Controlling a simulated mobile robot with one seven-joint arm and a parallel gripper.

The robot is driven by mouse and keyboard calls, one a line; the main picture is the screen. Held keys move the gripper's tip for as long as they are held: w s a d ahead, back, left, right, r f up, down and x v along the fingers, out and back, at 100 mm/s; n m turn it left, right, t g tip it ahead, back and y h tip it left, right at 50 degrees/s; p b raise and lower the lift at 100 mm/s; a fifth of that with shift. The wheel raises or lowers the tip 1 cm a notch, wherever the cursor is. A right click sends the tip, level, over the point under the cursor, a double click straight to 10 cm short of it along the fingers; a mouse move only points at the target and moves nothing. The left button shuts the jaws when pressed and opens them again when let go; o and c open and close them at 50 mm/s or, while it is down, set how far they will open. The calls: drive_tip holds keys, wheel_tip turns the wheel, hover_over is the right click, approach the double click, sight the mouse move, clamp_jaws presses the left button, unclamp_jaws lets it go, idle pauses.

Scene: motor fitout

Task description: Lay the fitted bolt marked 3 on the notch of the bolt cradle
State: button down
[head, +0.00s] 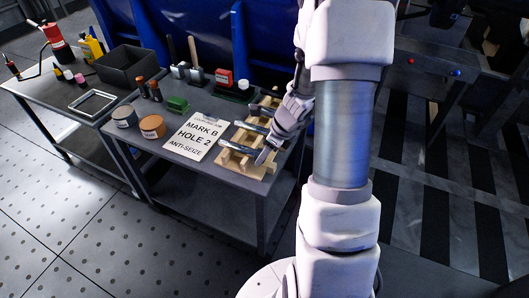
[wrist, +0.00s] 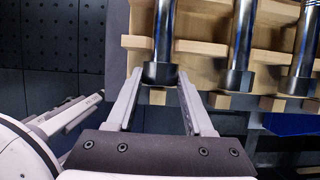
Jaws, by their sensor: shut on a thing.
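The wooden bolt cradle (head: 245,170) stands on the right part of the bench, with steel bolts lying across it. In the wrist view, my gripper (wrist: 160,78) has its two fingers on either side of the dark end of the leftmost bolt (wrist: 163,40) and is shut on it. That bolt is in line with a notch of the cradle (wrist: 200,48); whether it bears fully on the wood I cannot tell. Two more bolts, a middle one (wrist: 241,45) and a right one (wrist: 302,55), lie beside it. No number is readable on any bolt. In the head view, my gripper (head: 265,155) is at the cradle's front end.
Two round tins, grey (head: 124,117) and orange (head: 152,127), stand further left. A dark bin (head: 125,68) is on the left bench.

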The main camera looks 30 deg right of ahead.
drive_tip(key=shift+f, duration=0.15)
drive_tip(key=shift+c, duration=1)
unclamp_jaws()
drive_tip(key=p+v, duration=0.7)
drive_tip(key=v, duration=1)
drive_tip(key=shift+r, duration=0.2)
drive_tip(key=shift+s, duration=0.1)
